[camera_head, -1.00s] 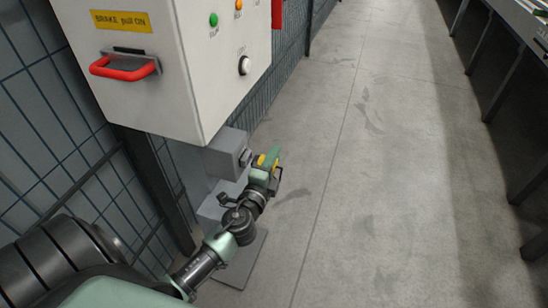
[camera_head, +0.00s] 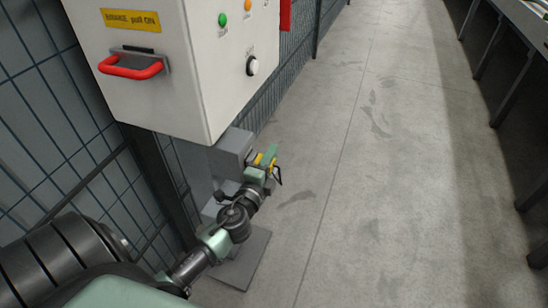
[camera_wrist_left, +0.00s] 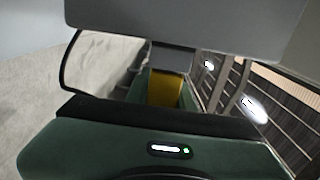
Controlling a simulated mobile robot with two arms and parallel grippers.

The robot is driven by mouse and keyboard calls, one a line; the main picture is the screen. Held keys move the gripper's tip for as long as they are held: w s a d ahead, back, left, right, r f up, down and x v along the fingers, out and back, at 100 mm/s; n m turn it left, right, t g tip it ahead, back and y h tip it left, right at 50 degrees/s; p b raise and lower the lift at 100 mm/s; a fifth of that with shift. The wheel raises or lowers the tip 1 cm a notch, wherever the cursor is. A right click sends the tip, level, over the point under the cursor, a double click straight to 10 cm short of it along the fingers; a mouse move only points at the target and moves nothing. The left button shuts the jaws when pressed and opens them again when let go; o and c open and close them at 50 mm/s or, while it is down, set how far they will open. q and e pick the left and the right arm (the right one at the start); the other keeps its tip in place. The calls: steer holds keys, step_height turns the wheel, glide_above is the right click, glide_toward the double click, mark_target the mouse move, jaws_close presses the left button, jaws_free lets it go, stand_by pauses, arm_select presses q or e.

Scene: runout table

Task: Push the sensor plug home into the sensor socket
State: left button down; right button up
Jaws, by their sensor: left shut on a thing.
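My left gripper (camera_head: 266,164) is shut on the yellow sensor plug (camera_head: 258,158), close against the side of a grey box (camera_head: 231,153) under the white cabinet. In the left wrist view the plug (camera_wrist_left: 164,88) shows between the green fingers. A short grey piece (camera_wrist_left: 172,59), apparently the sensor socket, stands between the plug and the grey box (camera_wrist_left: 185,22). The plug's front end meets this piece in the picture. I cannot tell how deep it sits. My right gripper is not in view.
The white cabinet (camera_head: 170,75) with a red handle (camera_head: 131,67) and several buttons hangs just above my left arm. A wire mesh fence (camera_head: 55,120) runs behind it. The concrete floor (camera_head: 370,190) to the right is clear. A table frame stands at the far right.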

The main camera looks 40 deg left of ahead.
arm_select(q)
steer(key=shift+a, duration=0.25)
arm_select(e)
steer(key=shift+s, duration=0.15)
arm_select(q)
steer(key=c, duration=1.1)
jaws_free()
steer(key=shift+s, duration=0.1)
steer(key=v, duration=0.3)
steer(key=shift+f, duration=0.1)
steer(key=shift+b+v, duration=0.65)
steer(key=shift+v, duration=1.75)
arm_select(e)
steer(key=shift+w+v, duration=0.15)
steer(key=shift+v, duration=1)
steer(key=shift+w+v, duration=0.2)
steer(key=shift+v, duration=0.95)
